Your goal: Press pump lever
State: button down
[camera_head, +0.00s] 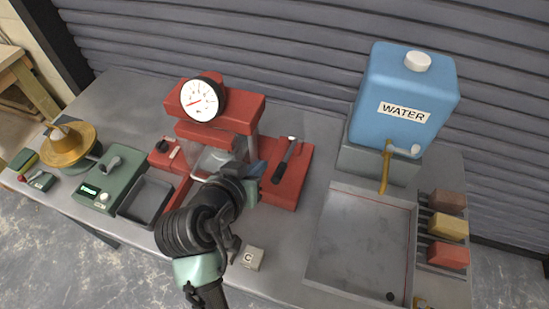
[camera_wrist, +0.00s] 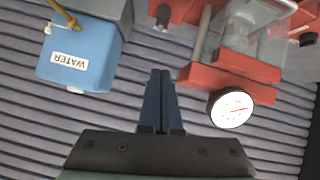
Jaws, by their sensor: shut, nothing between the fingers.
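The pump lever (camera_head: 285,161) is a dark handle with a pale end on the red base at the right side of the red press (camera_head: 222,108). It slants up to the right. A dark handle end, likely this lever (camera_wrist: 163,14), shows at the top of the wrist view. The press has a round white gauge (camera_head: 200,99), also seen in the wrist view (camera_wrist: 231,108). My gripper (camera_head: 257,170) is shut and empty, in front of the press and just left of the lever in the head view. In the wrist view its fingers (camera_wrist: 161,76) are together, apart from the lever. My arm hides part of the press.
A blue water tank (camera_head: 401,84) with a tap stands over a grey tray (camera_head: 361,240) at the right. A green scale (camera_head: 102,180), a dark bin (camera_head: 147,198) and a brass bowl device (camera_head: 70,145) stand left. A small C block (camera_head: 251,258) lies near the front edge.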

dwell(0.3)
jog(key=p+x, duration=0.1)
jog(key=x, duration=0.2)
jog(key=s+f+p+x, duration=0.1)
jog(key=x, duration=0.3)
jog(key=f+p+x, duration=0.1)
jog(key=x, duration=0.2)
jog(key=shift+d+f, duration=0.1)
jog(key=shift+s+f+p, duration=0.3)
jog(key=shift+f+p, duration=0.15)
jog(key=shift+f, duration=0.35)
